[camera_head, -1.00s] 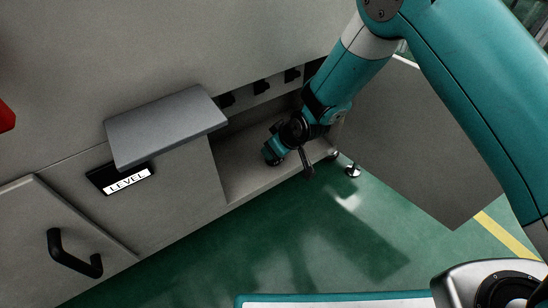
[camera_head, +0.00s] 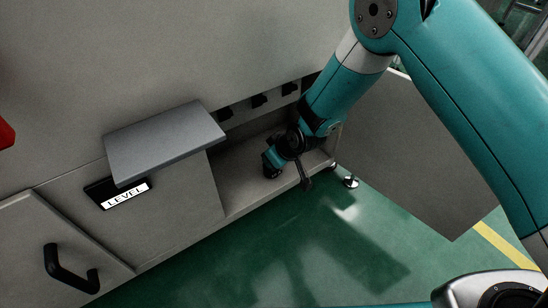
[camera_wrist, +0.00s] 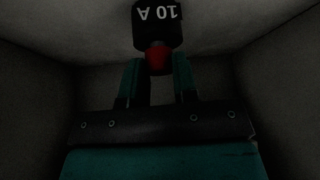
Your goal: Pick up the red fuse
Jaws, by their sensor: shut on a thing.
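The red fuse (camera_wrist: 157,57) shows in the wrist view between the two fingertips of my gripper (camera_wrist: 157,80). Above it in the picture is a black part marked "10 A" (camera_wrist: 158,22), touching the red part. My gripper is shut on the red fuse. In the head view my gripper (camera_head: 270,165) is inside the open cabinet compartment (camera_head: 240,178), and the fuse is hidden there.
Several black parts (camera_head: 259,100) sit in a row on the compartment's back wall. An open door (camera_head: 420,150) stands at the right. The green floor (camera_head: 300,240) in front is clear.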

